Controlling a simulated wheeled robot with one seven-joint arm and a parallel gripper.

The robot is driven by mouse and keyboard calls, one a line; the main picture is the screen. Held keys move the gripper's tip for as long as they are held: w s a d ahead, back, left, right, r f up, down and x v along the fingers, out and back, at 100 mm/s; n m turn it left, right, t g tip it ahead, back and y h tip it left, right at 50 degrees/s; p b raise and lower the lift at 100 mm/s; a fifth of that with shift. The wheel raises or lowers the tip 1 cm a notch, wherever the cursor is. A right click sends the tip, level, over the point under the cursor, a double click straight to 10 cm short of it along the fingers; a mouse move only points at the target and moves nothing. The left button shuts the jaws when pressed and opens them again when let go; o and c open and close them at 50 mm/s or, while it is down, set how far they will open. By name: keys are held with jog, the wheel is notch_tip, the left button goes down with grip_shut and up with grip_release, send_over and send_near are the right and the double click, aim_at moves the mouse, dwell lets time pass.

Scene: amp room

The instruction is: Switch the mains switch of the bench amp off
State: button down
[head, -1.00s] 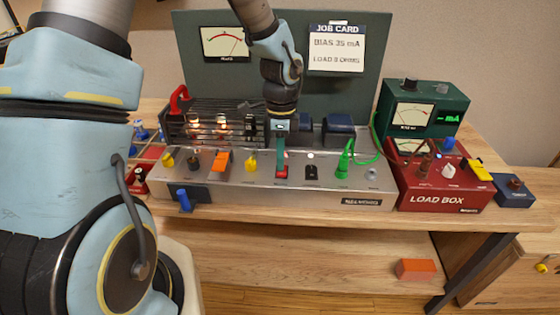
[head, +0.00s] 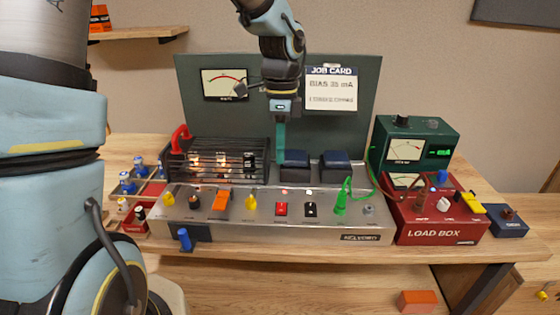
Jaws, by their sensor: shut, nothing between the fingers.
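The bench amp (head: 335,233) is a long silver chassis on the wooden bench in the head view. Small lamps show just behind both rockers. My gripper (head: 280,158), with teal fingers, is shut and empty. It points down above and behind the red switch, apart from it, in front of the green back panel (head: 345,135).
Glowing tubes (head: 221,161) sit behind a black cage with a red handle (head: 179,139). Two dark transformer blocks (head: 335,165) stand behind the rockers. A green clip lead (head: 340,203) runs right, near the red load box (head: 425,222) and green meter (head: 411,148).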

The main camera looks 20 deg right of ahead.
aim_at(282, 210)
dwell(0.3)
jog(key=n, duration=1.8)
jog(key=shift+w+d, duration=0.3)
jog(key=shift+w, duration=0.05)
jog(key=f+p, duration=0.1)
jog(key=f, duration=0.3)
jog(key=s+f+p, duration=0.1)
jog(key=f, duration=0.4)
jog(key=f+p, duration=0.1)
jog(key=f, duration=0.3)
jog(key=shift+s+a+f, duration=0.3)
jog(key=shift+a, duration=0.05)
jog(key=shift+f, duration=0.1)
jog(key=shift+f, duration=0.1)
